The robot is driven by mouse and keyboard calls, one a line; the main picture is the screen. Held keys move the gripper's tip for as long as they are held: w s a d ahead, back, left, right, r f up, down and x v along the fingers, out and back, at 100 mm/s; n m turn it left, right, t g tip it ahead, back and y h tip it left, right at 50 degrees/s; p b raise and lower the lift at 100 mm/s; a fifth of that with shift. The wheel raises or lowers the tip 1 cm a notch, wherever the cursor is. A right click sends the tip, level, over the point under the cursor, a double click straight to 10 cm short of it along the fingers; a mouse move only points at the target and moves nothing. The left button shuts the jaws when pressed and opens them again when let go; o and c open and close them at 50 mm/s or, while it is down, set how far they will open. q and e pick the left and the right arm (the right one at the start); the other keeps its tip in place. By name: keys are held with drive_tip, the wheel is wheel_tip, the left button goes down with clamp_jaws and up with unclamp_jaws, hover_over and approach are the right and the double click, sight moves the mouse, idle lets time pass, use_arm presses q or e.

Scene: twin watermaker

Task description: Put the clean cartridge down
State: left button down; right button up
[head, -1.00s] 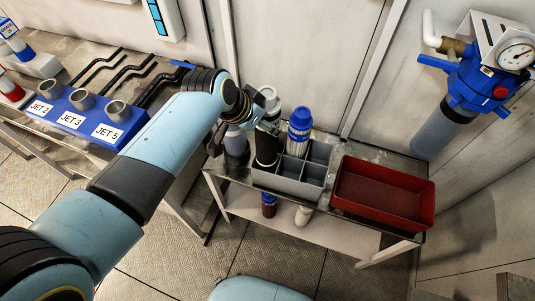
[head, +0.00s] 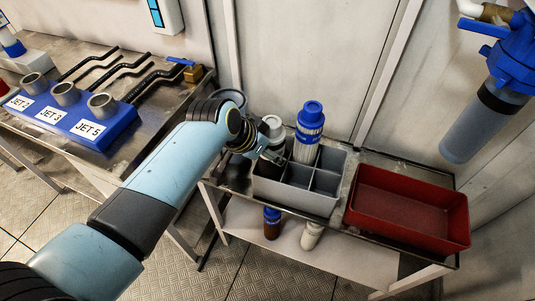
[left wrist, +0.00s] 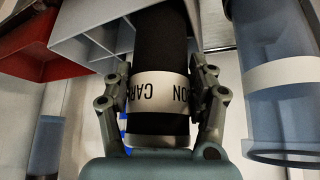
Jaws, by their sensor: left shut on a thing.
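My left gripper (head: 268,154) is shut on a black cartridge with a pale grey cap (head: 272,126), at the left end of the grey divided crate (head: 300,200). In the left wrist view the fingers (left wrist: 163,95) close around the cartridge's white label (left wrist: 160,87), whose lettering appears upside down and partly covered. The black body (left wrist: 160,35) runs toward the crate (left wrist: 85,50). The arm and crate wall hide its lower end, so I cannot tell if it touches the compartment floor. A blue-capped cartridge (head: 310,125) stands in a back compartment. My right gripper is not in view.
The red tray (head: 408,212) stands right of the crate. A clear housing (left wrist: 282,75) is close beside the gripper in the left wrist view. A blue-lidded bottle (head: 272,222) and a white one (head: 312,235) are under the crate. Front compartments look empty.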

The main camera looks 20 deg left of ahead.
use_arm(q)
drive_tip(key=shift+c, duration=2)
unclamp_jaws()
